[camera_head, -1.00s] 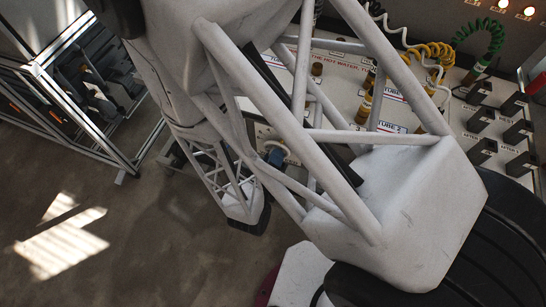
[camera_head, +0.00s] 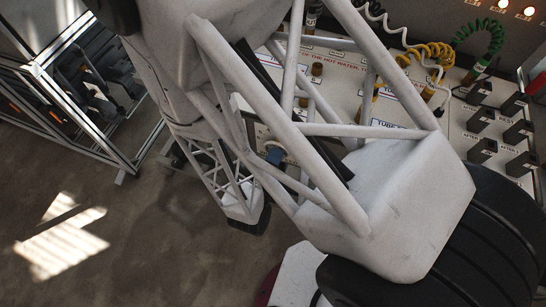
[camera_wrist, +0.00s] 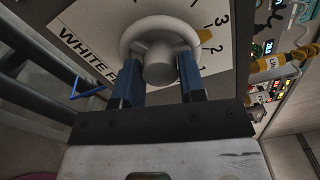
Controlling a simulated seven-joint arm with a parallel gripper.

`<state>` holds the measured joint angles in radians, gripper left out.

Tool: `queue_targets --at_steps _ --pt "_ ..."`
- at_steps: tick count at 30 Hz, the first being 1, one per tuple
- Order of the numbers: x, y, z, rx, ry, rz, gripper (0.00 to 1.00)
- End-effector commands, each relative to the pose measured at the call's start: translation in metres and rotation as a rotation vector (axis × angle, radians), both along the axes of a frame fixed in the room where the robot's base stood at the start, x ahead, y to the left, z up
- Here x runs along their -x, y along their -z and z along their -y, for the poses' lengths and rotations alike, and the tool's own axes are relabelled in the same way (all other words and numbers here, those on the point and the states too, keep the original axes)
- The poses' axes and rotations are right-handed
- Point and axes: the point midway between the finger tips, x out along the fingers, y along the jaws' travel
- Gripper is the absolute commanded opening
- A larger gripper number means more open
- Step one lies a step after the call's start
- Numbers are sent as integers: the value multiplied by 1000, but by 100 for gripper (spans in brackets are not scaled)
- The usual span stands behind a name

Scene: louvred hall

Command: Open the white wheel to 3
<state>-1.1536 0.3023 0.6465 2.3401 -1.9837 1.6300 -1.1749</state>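The white wheel (camera_wrist: 159,62) is a round white handwheel with a raised hub, mounted on a pale plate (camera_wrist: 95,22) lettered "WHITE". Its yellow pointer (camera_wrist: 204,36) lies between the printed 2 and 3. My gripper (camera_wrist: 160,68) has its two blue fingers apart, one on each side of the hub and overlapping the lower rim. I cannot tell how firmly they touch the wheel. In the head view, my arm hides most of the wheel, and a blue finger (camera_head: 275,155) shows through the arm's struts.
A panel (camera_head: 350,90) with several black blocks, a yellow coil (camera_head: 432,54) and a green coil (camera_head: 492,38) lies behind my arm. A metal frame (camera_head: 90,90) stands at the left. The floor (camera_head: 130,215) at the lower left is clear.

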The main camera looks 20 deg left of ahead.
Motion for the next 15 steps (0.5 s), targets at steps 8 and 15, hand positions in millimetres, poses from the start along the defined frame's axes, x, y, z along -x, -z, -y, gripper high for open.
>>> queue_targets --at_steps 8,15 --pt "0 0 0 -1 0 0 60" --pt "1 0 0 -1 -1 0 60"
